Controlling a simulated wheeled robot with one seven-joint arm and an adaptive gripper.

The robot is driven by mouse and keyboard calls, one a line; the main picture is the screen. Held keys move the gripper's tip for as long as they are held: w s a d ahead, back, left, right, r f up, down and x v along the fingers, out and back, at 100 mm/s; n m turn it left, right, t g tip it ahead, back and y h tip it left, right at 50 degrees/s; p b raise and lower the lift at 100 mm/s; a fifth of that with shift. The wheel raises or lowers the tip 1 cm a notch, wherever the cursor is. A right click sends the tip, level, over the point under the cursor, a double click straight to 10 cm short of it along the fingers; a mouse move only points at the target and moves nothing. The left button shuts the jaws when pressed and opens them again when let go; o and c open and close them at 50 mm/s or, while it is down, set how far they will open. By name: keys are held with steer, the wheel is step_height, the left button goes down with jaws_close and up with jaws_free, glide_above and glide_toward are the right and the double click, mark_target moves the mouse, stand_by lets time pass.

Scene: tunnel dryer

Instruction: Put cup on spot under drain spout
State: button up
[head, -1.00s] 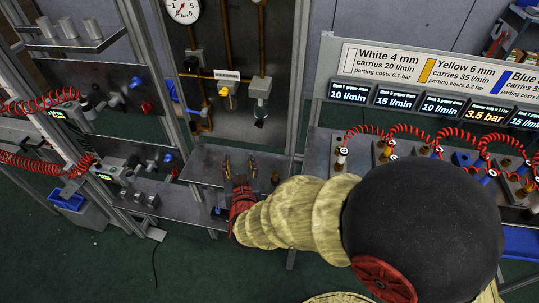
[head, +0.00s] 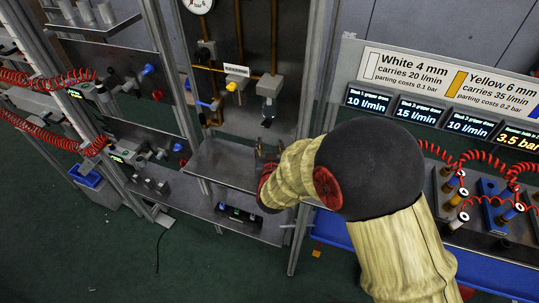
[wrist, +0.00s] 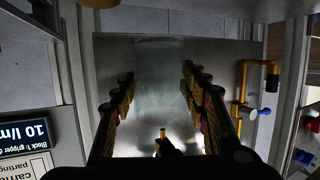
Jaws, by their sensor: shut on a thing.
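My gripper (head: 267,152) is in front of the back panel, just above the small metal shelf (head: 215,165) and below the drain spout (head: 268,112). The spout hangs from a grey block on a copper pipe. In the wrist view the two dark jointed fingers of my gripper (wrist: 161,105) stand apart on both sides of a faint, see-through cup (wrist: 160,75). The cup is hard to make out against the grey behind it. In the head view my arm and fingers hide most of it. The spot under the spout is hidden, and I cannot tell whether the cup touches the shelf.
A yellow valve (head: 236,85) and copper pipes are on the panel left of the spout. A metal upright (head: 305,80) stands close on the right. A bench with displays and red coiled hoses (head: 440,152) lies further right. A lower shelf (head: 180,200) carries small dark blocks.

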steer(key=w+f, duration=0.3)
steer(key=shift+a+f+b, duration=0.1)
steer(key=shift+f+b, duration=0.05)
steer(key=shift+b, duration=0.25)
steer(key=shift+s+f+b, duration=0.15)
steer(key=shift+f+b, duration=0.15)
steer(key=shift+f, duration=1.1)
steer(key=shift+f, duration=0.2)
steer(key=o, duration=0.9)
steer(key=shift+r, duration=0.2)
